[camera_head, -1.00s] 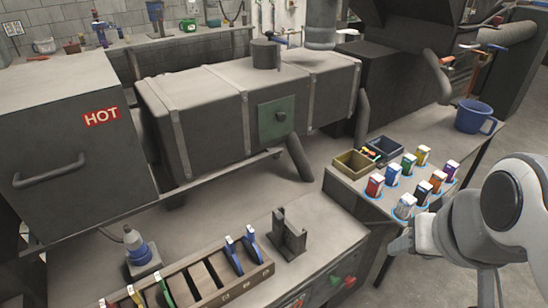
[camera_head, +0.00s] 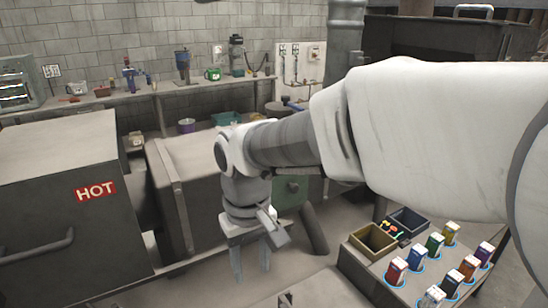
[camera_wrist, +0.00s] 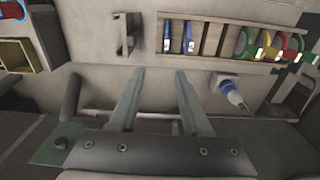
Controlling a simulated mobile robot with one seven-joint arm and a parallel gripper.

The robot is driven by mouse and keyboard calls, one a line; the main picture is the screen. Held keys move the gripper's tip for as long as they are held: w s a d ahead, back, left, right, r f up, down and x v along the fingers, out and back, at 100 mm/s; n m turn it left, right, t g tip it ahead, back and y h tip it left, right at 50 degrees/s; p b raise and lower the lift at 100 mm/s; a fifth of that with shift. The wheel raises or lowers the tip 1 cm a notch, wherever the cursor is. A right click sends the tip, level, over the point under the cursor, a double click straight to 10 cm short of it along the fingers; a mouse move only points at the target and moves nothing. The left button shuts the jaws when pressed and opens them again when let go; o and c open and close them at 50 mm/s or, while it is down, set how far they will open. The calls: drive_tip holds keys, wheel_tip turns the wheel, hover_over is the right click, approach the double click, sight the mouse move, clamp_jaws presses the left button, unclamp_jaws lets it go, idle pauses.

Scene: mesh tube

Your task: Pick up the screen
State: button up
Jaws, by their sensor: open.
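No thing is plainly marked as the screen. In the wrist view a wooden slotted rack (camera_wrist: 215,38) holds two blue-handled flat pieces (camera_wrist: 189,38) at its left and green, yellow (camera_wrist: 268,45) and red ones at its right. I cannot tell whether these are screens. The middle slots look empty. My gripper (camera_head: 252,278) is open and points down over the workbench, with nothing between its fingers. In the wrist view its fingertips (camera_wrist: 160,70) lie below the rack in the picture, apart from it. The rack does not show in the head view.
A dark upright metal holder (camera_wrist: 127,35) stands left of the rack. A blue-and-white nozzle-like item (camera_wrist: 232,92) is right of my fingers. The box marked HOT (camera_head: 60,200) stands at left. Bins (camera_head: 373,240) and several coloured cartons (camera_head: 416,257) sit on the right table.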

drive_tip(key=f, duration=0.4)
drive_tip(key=a+f, duration=0.1)
drive_tip(key=f, duration=0.3)
drive_tip(key=f+b, duration=0.1)
drive_tip(key=f, duration=0.3)
drive_tip(key=shift+a+f, duration=0.2)
drive_tip(key=shift+f, duration=0.1)
drive_tip(key=shift+s+d+f, duration=0.1)
drive_tip(key=shift+s+f, duration=0.1)
drive_tip(key=shift+f, duration=1.15)
drive_tip(key=shift+s+d+f, duration=0.1)
drive_tip(key=shift+s+f, duration=0.1)
drive_tip(key=shift+f, duration=1.15)
clamp_jaws()
